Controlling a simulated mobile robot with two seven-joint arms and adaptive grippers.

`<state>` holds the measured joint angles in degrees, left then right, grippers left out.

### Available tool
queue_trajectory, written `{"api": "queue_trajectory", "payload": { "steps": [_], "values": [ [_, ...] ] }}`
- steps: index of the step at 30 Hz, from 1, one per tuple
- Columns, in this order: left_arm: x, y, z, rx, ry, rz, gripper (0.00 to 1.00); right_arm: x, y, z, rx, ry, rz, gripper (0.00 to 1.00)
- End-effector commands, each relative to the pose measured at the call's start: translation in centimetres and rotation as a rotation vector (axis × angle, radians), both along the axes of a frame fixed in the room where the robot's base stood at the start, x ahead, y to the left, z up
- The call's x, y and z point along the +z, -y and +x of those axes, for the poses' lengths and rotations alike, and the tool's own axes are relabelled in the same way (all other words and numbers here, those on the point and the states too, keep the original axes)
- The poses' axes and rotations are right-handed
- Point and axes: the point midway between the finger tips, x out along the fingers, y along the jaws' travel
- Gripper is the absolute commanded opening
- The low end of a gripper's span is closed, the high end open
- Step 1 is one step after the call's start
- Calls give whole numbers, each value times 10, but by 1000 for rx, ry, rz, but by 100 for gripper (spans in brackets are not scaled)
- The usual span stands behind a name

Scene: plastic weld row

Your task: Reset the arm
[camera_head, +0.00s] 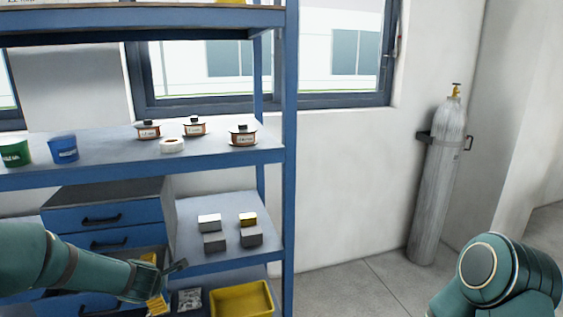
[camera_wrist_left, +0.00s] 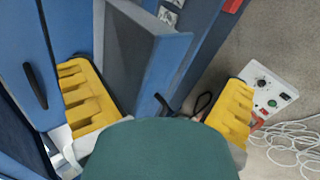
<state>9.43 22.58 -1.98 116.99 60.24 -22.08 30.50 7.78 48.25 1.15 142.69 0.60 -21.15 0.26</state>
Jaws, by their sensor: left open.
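My left arm comes in from the left in the head view, and its left gripper (camera_head: 165,282) is in front of the blue drawer cabinet (camera_head: 135,213), low down. The yellow fingers are spread apart. In the left wrist view the left gripper (camera_wrist_left: 160,80) is open, with a blue and grey panel (camera_wrist_left: 150,45) seen between its fingers. Nothing is held between them. I cannot tell whether a finger touches the panel. My right arm shows only as a teal link at the lower right of the head view; its gripper is out of view.
The blue shelf rack (camera_head: 289,150) holds several spools, a green cup (camera_head: 15,152), a blue cup (camera_head: 63,149) and small blocks (camera_head: 214,243). A yellow bin (camera_head: 241,299) sits below. A gas cylinder (camera_head: 438,180) stands right. A white control box (camera_wrist_left: 268,92) and cable lie nearby.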

Motion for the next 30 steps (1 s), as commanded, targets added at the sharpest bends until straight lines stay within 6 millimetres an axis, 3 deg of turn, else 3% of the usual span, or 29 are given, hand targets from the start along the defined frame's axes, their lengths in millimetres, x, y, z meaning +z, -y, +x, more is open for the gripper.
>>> {"api": "queue_trajectory", "payload": {
  "steps": [1, 6, 12, 15, 18, 21, 24, 30],
  "values": [
    [-34, 21, -10, -121, -69, 54, 100, -5, 0, 0, 1, -1, 0, 47],
    [-122, 86, -53, -572, -243, 229, 100, -13, -1, -1, 3, -2, -1, 47],
    [-204, 161, -131, -1139, -361, 360, 100, -22, -1, -2, 4, -5, -1, 47],
    [-231, 191, -173, -1396, -373, 394, 100, -26, -2, -2, 5, -6, -2, 47],
    [-246, 213, -208, -1592, -363, 410, 100, -29, -2, -2, 5, -7, -2, 47],
    [-254, 226, -231, -1718, -346, 417, 100, -30, -2, -3, 7, -8, -2, 47],
    [-257, 231, -241, -1775, -334, 421, 100, -31, -2, -3, 7, -8, -2, 47],
    [-256, 232, -242, -1786, -331, 422, 100, -30, -2, -3, 7, -8, -2, 47]
  ]
}}
